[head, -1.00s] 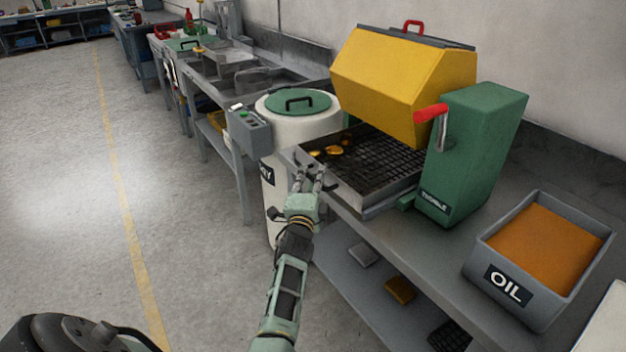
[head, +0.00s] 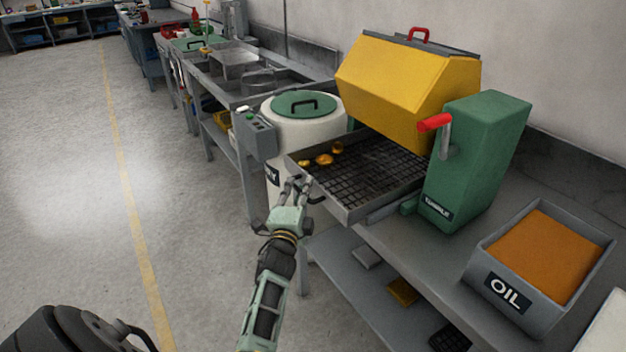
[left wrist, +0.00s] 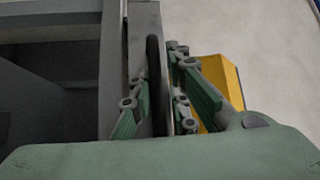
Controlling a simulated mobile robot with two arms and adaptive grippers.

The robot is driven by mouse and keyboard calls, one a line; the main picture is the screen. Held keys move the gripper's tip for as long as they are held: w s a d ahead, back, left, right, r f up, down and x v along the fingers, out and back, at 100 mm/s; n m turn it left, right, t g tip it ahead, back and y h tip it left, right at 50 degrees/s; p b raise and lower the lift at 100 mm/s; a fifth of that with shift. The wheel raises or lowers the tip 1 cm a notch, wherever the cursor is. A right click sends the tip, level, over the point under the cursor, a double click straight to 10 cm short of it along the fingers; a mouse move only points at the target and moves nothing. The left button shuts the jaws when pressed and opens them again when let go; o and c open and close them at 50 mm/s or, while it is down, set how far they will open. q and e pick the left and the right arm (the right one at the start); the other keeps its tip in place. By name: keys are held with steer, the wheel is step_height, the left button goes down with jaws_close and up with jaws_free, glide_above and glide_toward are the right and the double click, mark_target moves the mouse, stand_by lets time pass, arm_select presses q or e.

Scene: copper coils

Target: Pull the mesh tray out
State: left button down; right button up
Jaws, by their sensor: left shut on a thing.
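The mesh tray (head: 350,199) is a grey metal frame with a dark grid, sticking out below the yellow tumbler drum in the head view. Several small golden pieces (head: 324,160) lie at its far left corner. My left gripper (head: 300,185) is at the tray's near left side, shut on its dark handle. In the left wrist view the fingers (left wrist: 160,95) stand on both sides of the dark handle bar (left wrist: 155,75). The fingers hide part of the handle. My right gripper is not in view.
The yellow drum (head: 400,95) hangs on a green housing (head: 478,160) with a red-handled lever (head: 435,123). A grey oil bin (head: 540,320) stands at the right on the bench. A white barrel with a green lid (head: 303,104) stands behind the tray.

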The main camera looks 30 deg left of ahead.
arm_select(q)
steer(key=s+a+p, duration=0.2)
steer(key=s+a, duration=0.2)
steer(key=s, duration=0.7)
steer(key=s+a+f+p, duration=0.1)
steer(key=s+a, duration=0.4)
steer(key=s, duration=0.7)
steer(key=shift+s+a+p, duration=0.15)
steer(key=shift+s+p, duration=0.05)
steer(key=shift+p, duration=0.15)
steer(key=shift+f, duration=0.1)
steer(key=c, duration=1.8)
jaws_free()
steer(key=shift+w, duration=0.1)
steer(key=shift+r, duration=0.3)
steer(key=v, duration=1.2)
